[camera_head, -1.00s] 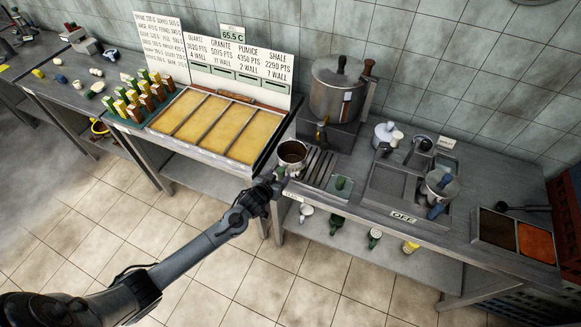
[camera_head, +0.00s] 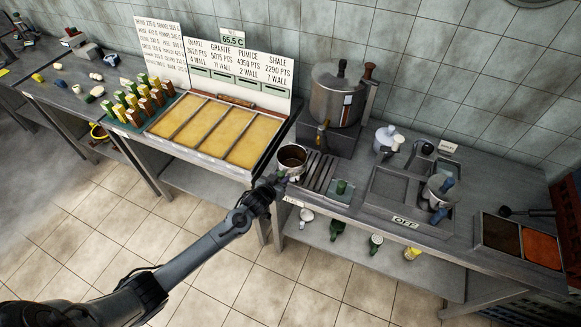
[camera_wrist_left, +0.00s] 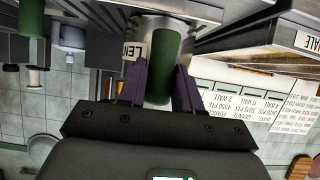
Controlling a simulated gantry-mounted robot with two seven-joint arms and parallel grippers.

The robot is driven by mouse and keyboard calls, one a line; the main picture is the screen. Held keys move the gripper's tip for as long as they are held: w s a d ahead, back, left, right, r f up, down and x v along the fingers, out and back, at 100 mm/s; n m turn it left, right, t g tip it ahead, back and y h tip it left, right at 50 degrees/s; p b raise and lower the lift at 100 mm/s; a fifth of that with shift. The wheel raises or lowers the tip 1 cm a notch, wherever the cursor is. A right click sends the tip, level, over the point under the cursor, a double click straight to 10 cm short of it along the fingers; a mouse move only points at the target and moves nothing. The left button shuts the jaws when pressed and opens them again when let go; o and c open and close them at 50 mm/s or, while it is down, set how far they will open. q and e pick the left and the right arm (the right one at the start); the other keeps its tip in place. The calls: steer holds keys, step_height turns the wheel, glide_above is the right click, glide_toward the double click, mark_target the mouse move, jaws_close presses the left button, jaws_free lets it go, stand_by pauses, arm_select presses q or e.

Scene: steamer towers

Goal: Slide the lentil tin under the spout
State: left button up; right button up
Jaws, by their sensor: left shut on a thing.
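The lentil tin (camera_head: 292,158) is a silver, open-topped can standing at the left end of the right-hand counter, left of the slatted grate. In the left wrist view its metal side (camera_wrist_left: 189,40) shows a partly hidden label starting "LEN". My left gripper (camera_head: 279,181) is at the tin's near side. In the left wrist view its fingers (camera_wrist_left: 160,90) are shut on the tin's green handle. The spout (camera_head: 321,136) is a small tap low on the tall steel urn (camera_head: 337,95), behind and right of the tin. The tin is not under it. My right gripper is not in view.
The slatted grate (camera_head: 318,172) lies right of the tin, with a small green-topped piece (camera_head: 341,187) near its front. A framed yellow tray (camera_head: 205,128) is close on the left. A sunken panel marked OFF (camera_head: 405,221) is farther right.

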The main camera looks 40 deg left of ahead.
mark_target(294, 172)
arm_select(q)
jaws_close()
steer(key=shift+r, duration=0.15)
steer(key=shift+w+d+b, duration=0.5)
steer(key=shift+w+d, duration=0.1)
steer(key=shift+w, duration=0.35)
steer(key=shift+w+d+b, duration=0.5)
steer(key=shift+w+d, duration=0.1)
steer(key=shift+w, duration=0.3)
steer(key=shift+w+d+b, duration=0.5)
steer(key=shift+w+d, duration=0.1)
steer(key=shift+w, duration=0.25)
steer(key=shift+w+d+b, duration=0.5)
steer(key=shift+w+d, duration=0.05)
steer(key=shift+w, duration=0.3)
